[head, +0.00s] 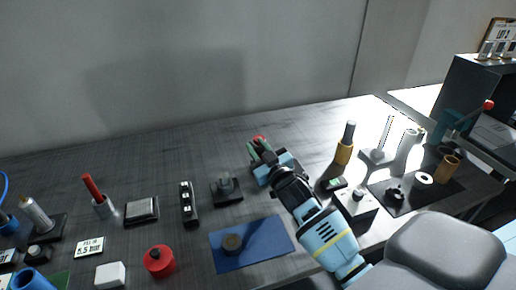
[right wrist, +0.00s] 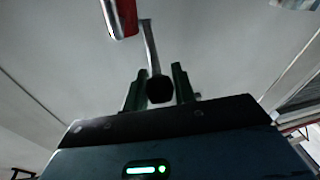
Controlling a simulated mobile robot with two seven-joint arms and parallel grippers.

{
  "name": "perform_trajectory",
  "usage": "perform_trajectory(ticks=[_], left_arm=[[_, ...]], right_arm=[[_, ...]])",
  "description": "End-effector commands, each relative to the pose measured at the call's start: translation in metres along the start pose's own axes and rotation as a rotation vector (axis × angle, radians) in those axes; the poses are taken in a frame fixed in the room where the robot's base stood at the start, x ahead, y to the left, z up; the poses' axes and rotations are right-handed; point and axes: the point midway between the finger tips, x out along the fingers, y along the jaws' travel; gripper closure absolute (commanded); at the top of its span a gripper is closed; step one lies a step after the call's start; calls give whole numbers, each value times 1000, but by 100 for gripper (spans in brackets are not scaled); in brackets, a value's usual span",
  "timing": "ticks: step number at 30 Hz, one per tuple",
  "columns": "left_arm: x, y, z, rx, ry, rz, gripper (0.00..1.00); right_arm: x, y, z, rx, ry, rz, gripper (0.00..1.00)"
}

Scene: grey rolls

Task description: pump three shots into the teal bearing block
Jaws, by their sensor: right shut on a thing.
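My right gripper (head: 257,149) is raised over the middle of the table, its dark green fingers pointing away from me. In the right wrist view the gripper (right wrist: 158,80) is shut on a black ball knob (right wrist: 160,91) at the end of a thin grey lever (right wrist: 150,45). The lever runs up towards a red cylinder (right wrist: 120,14); a small red part (head: 259,139) shows just behind the fingers in the head view. A teal thing (head: 452,120) stands at the far right; I cannot tell whether it is the bearing block. My left gripper is not in view.
A dark mounted block (head: 227,190) and a black strip (head: 188,203) stand left of my arm. A yellow-and-black bottle (head: 344,146) and a brown cylinder (head: 447,168) stand right. The table's back is clear.

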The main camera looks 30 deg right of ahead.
Motion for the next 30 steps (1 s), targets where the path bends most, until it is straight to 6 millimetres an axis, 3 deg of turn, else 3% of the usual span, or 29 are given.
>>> perform_trajectory(ticks=[2, 3, 8, 19, 30], left_arm=[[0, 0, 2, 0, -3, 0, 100], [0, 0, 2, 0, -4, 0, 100], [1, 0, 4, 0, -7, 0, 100], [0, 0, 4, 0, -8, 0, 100], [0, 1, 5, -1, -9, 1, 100]], right_arm=[[-2, -6, 7, 4, -14, -9, 100], [-2, -6, 7, 4, -14, -9, 71], [-2, -4, 5, 3, -10, -6, 52], [-6, -2, 2, 1, -4, -3, 52], [-59, -3, 4, 2, -7, -5, 52]])
